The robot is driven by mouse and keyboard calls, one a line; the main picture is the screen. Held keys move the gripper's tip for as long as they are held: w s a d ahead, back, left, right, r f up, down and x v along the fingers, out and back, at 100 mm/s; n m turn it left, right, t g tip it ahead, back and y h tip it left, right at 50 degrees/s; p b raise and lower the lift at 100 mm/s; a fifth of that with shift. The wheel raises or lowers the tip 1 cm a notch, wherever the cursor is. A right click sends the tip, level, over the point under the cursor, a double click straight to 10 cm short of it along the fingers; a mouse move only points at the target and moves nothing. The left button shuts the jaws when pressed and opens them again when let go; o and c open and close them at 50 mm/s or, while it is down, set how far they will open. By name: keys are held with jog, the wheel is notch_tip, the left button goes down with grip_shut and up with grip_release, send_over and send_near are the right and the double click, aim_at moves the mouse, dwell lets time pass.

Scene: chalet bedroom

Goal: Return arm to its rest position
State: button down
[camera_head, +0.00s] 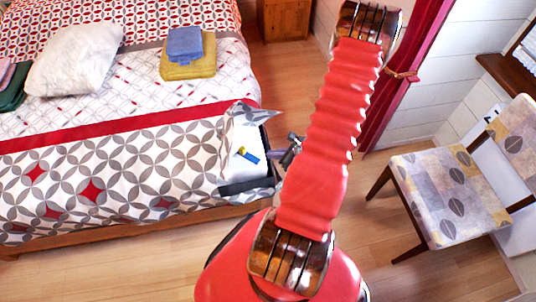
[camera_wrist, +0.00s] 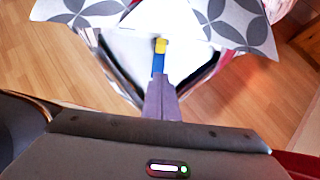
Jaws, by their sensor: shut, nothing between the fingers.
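My red arm rises through the middle of the body camera view and bends over at the top. My gripper (camera_head: 270,158) shows just left of the arm, beside a basket. In the wrist view my gripper (camera_wrist: 158,80) is shut and empty, its grey fingers pointing toward the basket's inside.
The dark-framed basket (camera_head: 247,186), with a white inside and patterned cloth flaps, stands by the bed (camera_head: 120,170). A small blue and yellow thing (camera_head: 248,155) lies in it. A chair (camera_head: 450,195) stands at right, near a red curtain (camera_head: 405,75). Wooden floor (camera_head: 285,75) shows behind.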

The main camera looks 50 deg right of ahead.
jog(key=shift+s+r, duration=0.15)
dwell(0.6)
jog(key=a+r+n+g, duration=0.1)
jog(key=a+r+n, duration=0.9)
jog(key=r, duration=0.4)
jog(key=a+r+n+g, duration=0.1)
jog(key=a+r+n, duration=1)
jog(key=r+n, duration=0.2)
jog(key=s+a+r+n+g+h, duration=0.1)
jog(key=a+r+n, duration=0.9)
jog(key=r, duration=0.5)
jog(key=shift+a+r+n+g, duration=0.15)
jog(key=shift+a+n+g, duration=0.2)
jog(key=shift+n, duration=0.45)
jog(key=shift+d, duration=0.15)
